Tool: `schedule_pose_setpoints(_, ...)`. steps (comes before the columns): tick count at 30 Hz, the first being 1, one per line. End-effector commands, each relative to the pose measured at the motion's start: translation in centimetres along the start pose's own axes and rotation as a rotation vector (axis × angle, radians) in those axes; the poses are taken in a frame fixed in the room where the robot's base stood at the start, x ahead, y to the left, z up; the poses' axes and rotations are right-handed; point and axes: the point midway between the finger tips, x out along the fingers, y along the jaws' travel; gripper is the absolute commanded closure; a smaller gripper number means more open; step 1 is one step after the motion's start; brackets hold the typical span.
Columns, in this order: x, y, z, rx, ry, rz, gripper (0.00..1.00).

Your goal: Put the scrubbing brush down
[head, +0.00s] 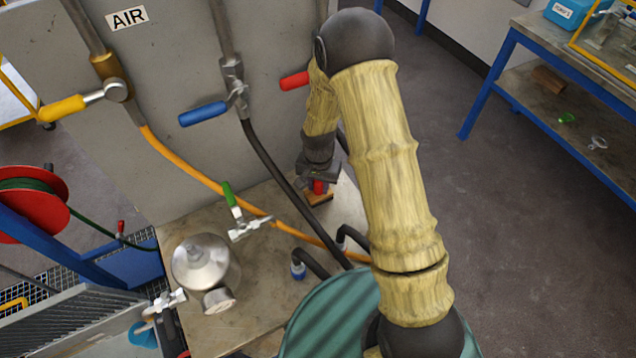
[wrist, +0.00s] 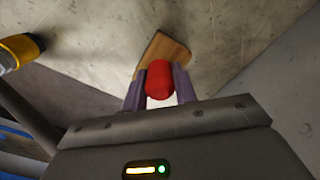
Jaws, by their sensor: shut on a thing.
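The scrubbing brush is a brown wooden block (head: 319,198) with a red grip. In the wrist view, the wooden block (wrist: 165,50) shows beyond the red grip (wrist: 158,84), which sits between my two purple-grey fingers. My gripper (wrist: 160,74) is shut on this red grip. In the head view my gripper (head: 318,184) is low over the right part of the worktop (head: 262,195), with the brush under it. I cannot tell whether the brush touches the surface. My fingers hide part of the grip, and any bristles are hidden.
A grey panel (head: 170,175) with a yellow (head: 62,108), a blue (head: 203,113) and a red (head: 294,81) valve handle rises behind. Hoses cross the worktop left of my gripper. A metal vessel (head: 205,262) stands front left. A blue-framed bench (head: 500,80) is far right.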

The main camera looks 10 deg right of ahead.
Motion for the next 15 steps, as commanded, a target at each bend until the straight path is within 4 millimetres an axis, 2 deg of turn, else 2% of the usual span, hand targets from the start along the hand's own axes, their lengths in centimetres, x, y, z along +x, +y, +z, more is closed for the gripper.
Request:
schedule_pose_setpoints(12,0.66,-0.02,-0.03,0.000,0.001,-0.001,1.00)
schedule_pose_setpoints(13,0.61,-0.01,-0.03,0.000,0.001,-0.001,0.68)
schedule_pose_setpoints(15,0.57,-0.01,-0.02,0.000,0.001,-0.001,0.55)
